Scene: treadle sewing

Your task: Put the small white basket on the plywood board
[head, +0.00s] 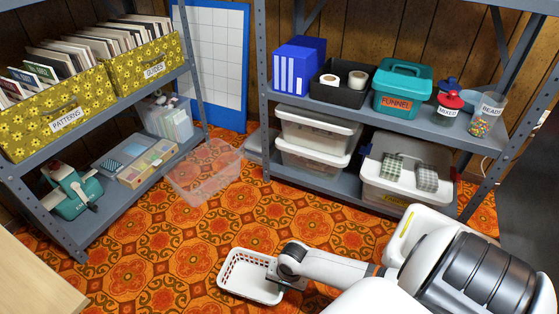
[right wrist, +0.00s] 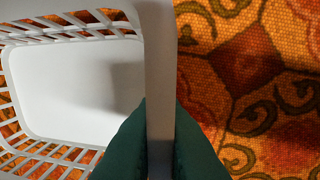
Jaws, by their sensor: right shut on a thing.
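The small white basket (head: 248,278) is at the bottom middle of the head view, upright and empty, over the patterned floor. My right gripper (head: 274,272) is shut on the basket's right-hand rim. In the right wrist view its dark green fingers (right wrist: 160,145) sit on both sides of the rim, with the basket's white inside (right wrist: 80,85) to the left. I cannot tell whether the basket's underside touches the floor. A pale wooden surface (head: 35,280), perhaps the plywood board, shows in part at the bottom left corner. My left gripper is not in view.
A clear plastic bin (head: 205,172) stands on the orange floor (head: 150,255) near the left shelf unit (head: 75,235). The right shelf unit (head: 345,195) holds lidded boxes and jars. Floor between basket and pale wood is free.

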